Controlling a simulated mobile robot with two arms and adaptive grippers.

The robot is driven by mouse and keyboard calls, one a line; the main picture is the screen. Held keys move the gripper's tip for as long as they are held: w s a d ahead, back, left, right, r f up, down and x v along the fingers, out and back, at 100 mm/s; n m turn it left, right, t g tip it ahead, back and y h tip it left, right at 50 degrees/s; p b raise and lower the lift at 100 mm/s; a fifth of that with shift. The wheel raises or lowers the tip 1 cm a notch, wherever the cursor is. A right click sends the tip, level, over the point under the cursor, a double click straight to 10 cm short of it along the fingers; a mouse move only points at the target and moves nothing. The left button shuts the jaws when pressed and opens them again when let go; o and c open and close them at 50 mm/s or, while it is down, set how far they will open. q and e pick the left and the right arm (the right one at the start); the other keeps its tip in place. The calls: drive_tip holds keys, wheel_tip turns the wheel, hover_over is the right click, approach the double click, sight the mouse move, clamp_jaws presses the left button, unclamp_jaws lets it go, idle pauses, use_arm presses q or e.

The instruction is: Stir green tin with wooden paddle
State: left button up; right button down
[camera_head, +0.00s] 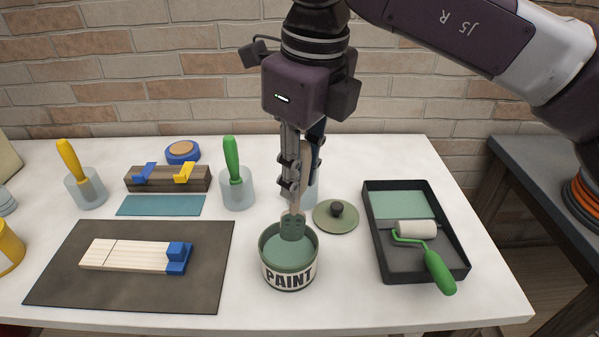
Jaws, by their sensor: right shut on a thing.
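The green paint tin (290,278) stands open on the white table, with green paint inside and a label reading PAINT. The wooden paddle (298,206) is upright over the tin, and its green, holed lower end is inside the rim. Whether it touches the bottom is hidden. My right gripper (297,190) points down above the tin and is shut on the paddle; the gripper covers part of the paddle's upper length. My left gripper does not show.
A lid with a dark knob (336,215) lies right of the tin. A black roller tray (460,268) with a green-handled roller (433,263) is farther right. A dark mat (70,280) with a pale wooden board (125,255) lies left. Green-handled (232,165) and yellow-handled (72,165) tools stand in cups behind.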

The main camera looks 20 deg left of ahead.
wheel_tip(320, 180, up, 5)
drive_tip(key=p, duration=0.4)
idle(0.3)
idle(0.7)
